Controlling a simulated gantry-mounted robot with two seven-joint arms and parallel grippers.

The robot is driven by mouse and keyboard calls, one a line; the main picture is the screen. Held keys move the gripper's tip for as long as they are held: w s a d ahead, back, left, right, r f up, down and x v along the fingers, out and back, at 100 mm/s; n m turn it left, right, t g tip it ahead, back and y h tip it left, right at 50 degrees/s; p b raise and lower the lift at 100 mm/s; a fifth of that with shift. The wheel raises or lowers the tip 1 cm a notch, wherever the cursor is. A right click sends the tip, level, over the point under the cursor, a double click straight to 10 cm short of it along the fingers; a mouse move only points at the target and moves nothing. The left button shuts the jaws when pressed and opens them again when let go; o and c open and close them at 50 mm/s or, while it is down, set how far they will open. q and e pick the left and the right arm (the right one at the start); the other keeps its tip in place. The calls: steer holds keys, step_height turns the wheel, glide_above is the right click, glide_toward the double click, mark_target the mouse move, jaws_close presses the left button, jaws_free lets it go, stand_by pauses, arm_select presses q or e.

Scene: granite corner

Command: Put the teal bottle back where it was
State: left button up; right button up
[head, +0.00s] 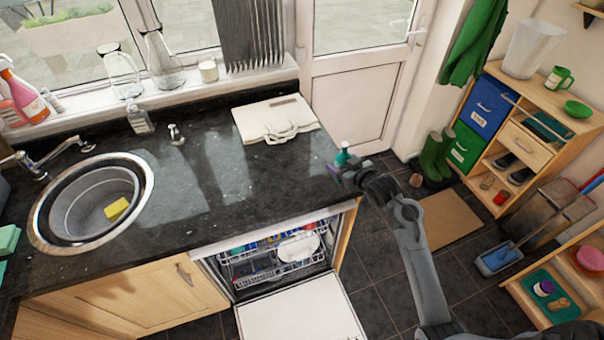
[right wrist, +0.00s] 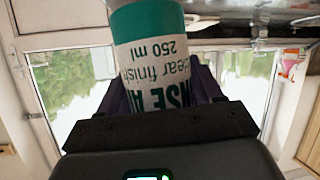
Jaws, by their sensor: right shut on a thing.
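The teal bottle (head: 343,155) shows as a small teal top at the right end of the dark worktop in the head view. My right gripper (head: 349,171) is shut on it, and the gripper and wrist hide most of the bottle there. In the right wrist view the bottle (right wrist: 152,50) sits between the dark fingers, with a teal band and a white label with upside-down print, including "250 ml". I cannot tell whether the bottle touches the worktop. My left gripper is in neither view.
A sink (head: 148,190) with a yellow sponge is at left. Below, the dishwasher door (head: 298,312) is open, with loaded racks. A wooden shelf unit (head: 530,140) stands at right.

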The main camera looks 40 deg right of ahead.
steer(key=shift+m+y, duration=0.3)
steer(key=shift+m, duration=0.3)
steer(key=shift+w+a+f+p, duration=0.2)
steer(key=shift+w+a+f, duration=0.75)
steer(key=shift+w, duration=1.05)
steer(key=shift+w+a+f+p, duration=0.25)
steer(key=shift+w+a+f, duration=0.4)
steer(key=shift+w+f, duration=0.95)
steer(key=shift+w+a+f+p, duration=0.2)
steer(key=shift+w+a+f, duration=0.55)
steer(key=shift+w, duration=1.6)
steer(key=shift+f, duration=0.15)
steer(key=shift+f, duration=0.1)
steer(key=o, duration=0.8)
steer(key=shift+f, duration=0.15)
steer(key=o, duration=0.5)
steer(key=shift+r, duration=0.2)
steer(key=shift+s, duration=0.1)
